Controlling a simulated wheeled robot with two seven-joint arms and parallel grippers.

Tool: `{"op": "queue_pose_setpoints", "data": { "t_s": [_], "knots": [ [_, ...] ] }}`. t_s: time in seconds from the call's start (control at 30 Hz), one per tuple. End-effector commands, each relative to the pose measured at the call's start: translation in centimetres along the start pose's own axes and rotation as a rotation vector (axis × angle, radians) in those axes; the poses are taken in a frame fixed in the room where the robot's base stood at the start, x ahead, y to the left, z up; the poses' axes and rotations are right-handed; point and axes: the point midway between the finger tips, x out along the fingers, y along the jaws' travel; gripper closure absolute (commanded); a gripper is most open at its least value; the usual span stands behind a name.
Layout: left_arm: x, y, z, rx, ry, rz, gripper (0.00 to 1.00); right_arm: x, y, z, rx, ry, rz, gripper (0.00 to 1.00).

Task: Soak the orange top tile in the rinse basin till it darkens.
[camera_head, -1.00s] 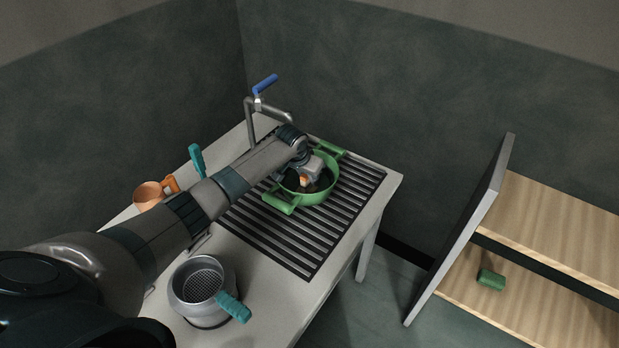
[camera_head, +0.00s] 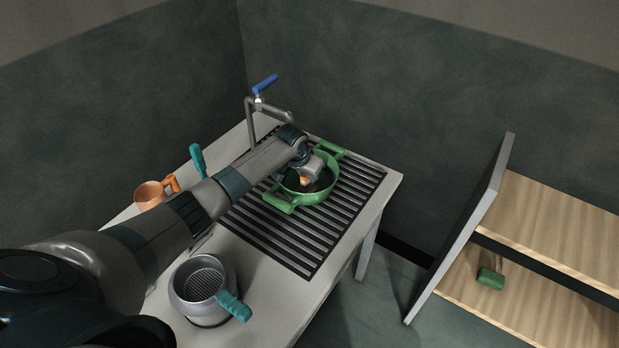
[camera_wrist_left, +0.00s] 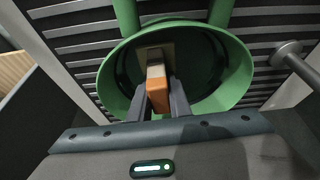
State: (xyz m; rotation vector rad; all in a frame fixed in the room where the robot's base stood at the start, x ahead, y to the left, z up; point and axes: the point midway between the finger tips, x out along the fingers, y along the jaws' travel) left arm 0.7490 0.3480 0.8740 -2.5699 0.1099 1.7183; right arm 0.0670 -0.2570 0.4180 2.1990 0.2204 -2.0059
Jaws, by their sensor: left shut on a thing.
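The rinse basin is a round green vessel (camera_head: 318,197) with two handles, standing on the slatted rack under the tap; it also shows in the left wrist view (camera_wrist_left: 237,75). My left gripper (camera_head: 304,179) reaches down into it. In the left wrist view the left gripper (camera_wrist_left: 158,100) is shut on the orange tile (camera_wrist_left: 158,95), whose near part is orange. A tan and dark patch (camera_wrist_left: 155,55) shows just beyond the tile, inside the basin. The basin's floor is dark, and I cannot tell how deep the tile sits. My right gripper is not in view.
A tap (camera_head: 270,108) with a blue lever stands behind the basin. A copper mug (camera_head: 150,195), a teal-handled tool (camera_head: 197,160) and a grey strainer pot (camera_head: 203,290) stand on the counter at left. The front of the rack (camera_head: 300,250) is clear. A shelf (camera_head: 545,210) with a green object (camera_head: 490,278) is at right.

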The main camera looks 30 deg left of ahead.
Motion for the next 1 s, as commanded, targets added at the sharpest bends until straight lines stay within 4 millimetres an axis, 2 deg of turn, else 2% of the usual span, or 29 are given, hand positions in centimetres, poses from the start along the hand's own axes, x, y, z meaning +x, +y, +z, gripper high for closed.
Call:
{"op": "queue_pose_setpoints", "data": {
  "t_s": [1.0],
  "knots": [
    [0.93, 0.0, 0.35, 0.0, 0.001, 0.0, 1.0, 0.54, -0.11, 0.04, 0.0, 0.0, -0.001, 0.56]
  ]
}}
